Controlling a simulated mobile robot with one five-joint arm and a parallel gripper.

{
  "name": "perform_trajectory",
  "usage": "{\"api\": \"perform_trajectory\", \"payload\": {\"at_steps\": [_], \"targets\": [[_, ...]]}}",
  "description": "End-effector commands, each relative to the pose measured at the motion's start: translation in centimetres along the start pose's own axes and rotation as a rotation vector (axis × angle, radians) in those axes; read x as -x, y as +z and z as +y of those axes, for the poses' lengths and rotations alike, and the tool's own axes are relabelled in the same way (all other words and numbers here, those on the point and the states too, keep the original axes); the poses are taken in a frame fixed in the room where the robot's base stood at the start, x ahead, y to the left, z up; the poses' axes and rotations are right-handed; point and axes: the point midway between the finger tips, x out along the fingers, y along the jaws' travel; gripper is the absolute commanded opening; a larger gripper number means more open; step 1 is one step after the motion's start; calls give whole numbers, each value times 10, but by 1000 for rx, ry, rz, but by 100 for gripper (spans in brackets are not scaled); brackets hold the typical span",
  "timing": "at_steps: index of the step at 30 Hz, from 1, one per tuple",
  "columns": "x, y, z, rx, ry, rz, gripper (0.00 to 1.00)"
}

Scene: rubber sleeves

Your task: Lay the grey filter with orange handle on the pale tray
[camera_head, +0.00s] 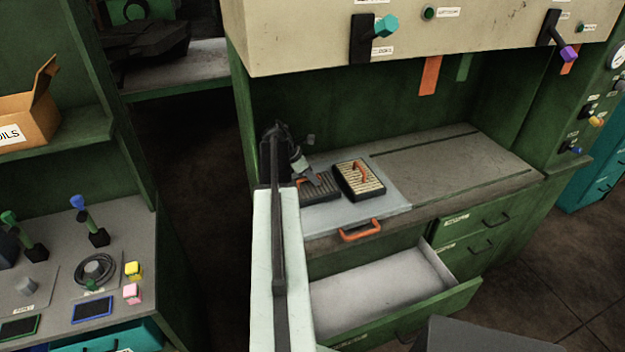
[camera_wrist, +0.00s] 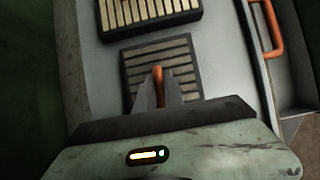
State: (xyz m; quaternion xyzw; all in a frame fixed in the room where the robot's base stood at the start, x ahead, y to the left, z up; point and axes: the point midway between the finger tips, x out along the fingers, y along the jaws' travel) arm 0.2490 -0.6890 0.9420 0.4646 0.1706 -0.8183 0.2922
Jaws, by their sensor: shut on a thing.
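The grey filter with orange handle (camera_head: 322,188) is at the left part of the pale tray (camera_head: 378,209). In the wrist view its ribbed face (camera_wrist: 165,53) lies below my fingers, within a dark frame. My gripper (camera_head: 312,180) is shut on its orange handle; in the wrist view the handle stands between my two fingertips (camera_wrist: 159,82). The filter looks flat and within the tray's edges. I cannot tell whether it touches the tray or hangs just above it. My gripper hides part of it in the head view.
A second filter (camera_head: 360,181), paler and ribbed with an orange handle, sits on the tray just right of the held one. The tray has an orange handle (camera_head: 361,231) at its front. An open drawer (camera_head: 380,290) juts out below. The bench (camera_head: 455,165) is clear to the right.

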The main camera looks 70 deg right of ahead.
Motion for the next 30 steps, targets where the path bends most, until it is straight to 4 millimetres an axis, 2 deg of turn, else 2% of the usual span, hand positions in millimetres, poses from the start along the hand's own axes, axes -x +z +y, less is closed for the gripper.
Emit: {"api": "perform_trajectory", "payload": {"at_steps": [9,10,12,23,30], "targets": [[-7,-3,0,0,0,0,0],[-6,-3,0,0,0,0,21],[-6,-3,0,-1,0,0,38],[-4,-2,0,-1,0,0,38],[24,3,-4,3,2,0,38]]}}
